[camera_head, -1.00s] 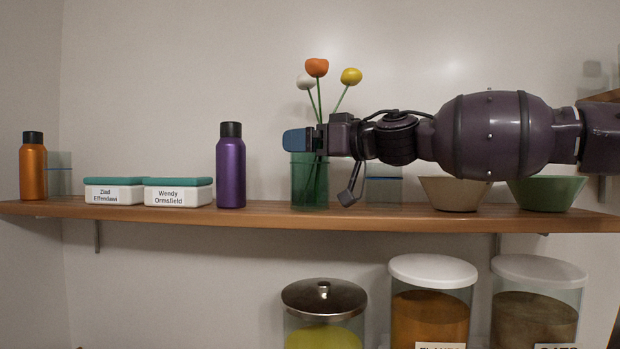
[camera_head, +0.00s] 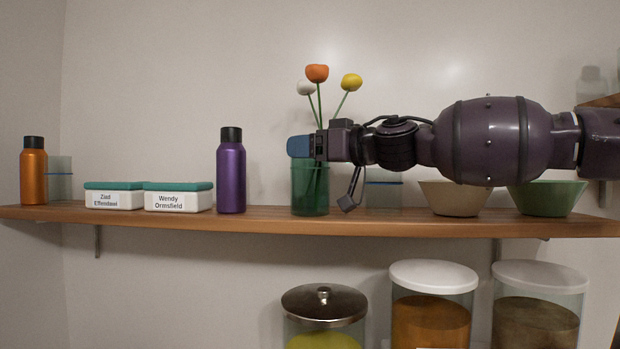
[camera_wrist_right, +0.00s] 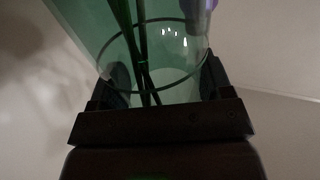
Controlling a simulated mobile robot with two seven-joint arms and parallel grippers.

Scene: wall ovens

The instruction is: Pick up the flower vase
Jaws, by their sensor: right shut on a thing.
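The flower vase (camera_head: 310,196) is a green see-through glass with an orange, a white and a yellow flower in it. It stands upright on the wooden shelf, or very close above it; I cannot tell which. My right gripper (camera_head: 303,146) comes in from the right and is shut on the vase at its rim. In the right wrist view, the vase (camera_wrist_right: 165,84) fills the space between the fingers, with green stems inside. The fingers hide part of the rim. My left gripper is in neither view.
On the shelf (camera_head: 400,226), a purple bottle (camera_head: 231,178) stands left of the vase. Two labelled boxes (camera_head: 115,198) and an orange bottle (camera_head: 33,172) are farther left. A beige bowl (camera_head: 452,199) and a green bowl (camera_head: 546,199) stand right. Lidded jars (camera_head: 432,305) stand below.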

